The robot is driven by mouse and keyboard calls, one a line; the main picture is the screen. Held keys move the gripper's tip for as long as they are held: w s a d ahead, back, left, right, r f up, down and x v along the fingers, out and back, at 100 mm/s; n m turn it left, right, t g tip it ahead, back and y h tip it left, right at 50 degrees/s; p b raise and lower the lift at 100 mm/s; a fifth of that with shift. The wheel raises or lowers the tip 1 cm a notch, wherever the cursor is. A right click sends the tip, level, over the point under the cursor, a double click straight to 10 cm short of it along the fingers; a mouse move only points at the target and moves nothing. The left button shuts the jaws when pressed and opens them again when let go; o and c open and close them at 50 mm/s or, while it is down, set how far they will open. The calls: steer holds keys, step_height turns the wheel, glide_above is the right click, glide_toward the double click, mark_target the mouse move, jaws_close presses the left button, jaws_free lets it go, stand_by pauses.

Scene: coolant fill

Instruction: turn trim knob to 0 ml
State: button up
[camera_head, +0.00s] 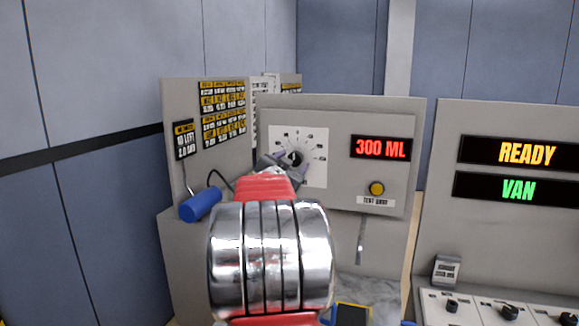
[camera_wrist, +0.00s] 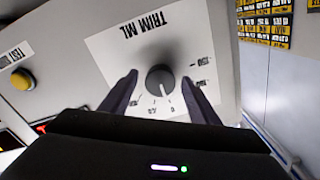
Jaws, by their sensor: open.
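The trim knob (camera_wrist: 159,80) is a dark round knob on a white dial plate marked TRIM ML (camera_wrist: 128,48). In the head view the knob (camera_head: 295,158) sits on the grey panel, partly behind my wrist. The red display (camera_head: 381,147) on that panel reads 300 ML. My gripper (camera_wrist: 160,88) is open, with one dark finger on each side of the knob. I cannot tell whether either finger touches it. In the head view the gripper (camera_head: 284,162) is mostly hidden by my red and chrome arm.
A yellow button (camera_head: 376,188) labelled TEST DROP is below the display. A blue cylinder (camera_head: 200,205) is at the left of the panel. A second panel at right shows READY (camera_head: 527,153) and VAN (camera_head: 518,189), with knobs below. Yellow label sheets (camera_head: 223,110) hang behind at left.

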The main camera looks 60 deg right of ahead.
steer(key=s+a, duration=0.2)
steer(key=a, duration=1.1)
steer(key=shift+a, duration=0.3)
stand_by(0.3)
steer(key=w+a+f+n+t+y, duration=0.5)
steer(key=w+a+f, duration=0.1)
steer(key=w+f, duration=0.25)
steer(key=w+a+f+n+t+y, duration=0.1)
steer(key=w+a+f+n+y, duration=0.15)
steer(key=a, duration=0.55)
steer(key=w+a+f+n+y, duration=0.1)
steer(key=a+f+n+y, duration=0.1)
steer(key=a+f+y, duration=0.35)
steer(key=s+a+f+n+g+y, duration=0.1)
steer(key=s+a+n, duration=0.3)
steer(key=a, duration=0.8)
steer(key=s+a+f+n+g+y, duration=0.1)
steer(key=s+a+n, duration=0.3)
steer(key=a, duration=0.8)
steer(key=s+a+f+n+g+y, duration=0.1)
steer(key=s+a+f+n+y, duration=0.1)
steer(key=s+a, duration=0.5)
steer(key=a+f+n, duration=0.1)
steer(key=a+n, duration=0.1)
steer(key=a, duration=0.3)
steer(key=shift+s+y, duration=0.35)
steer(key=shift+y, duration=0.05)
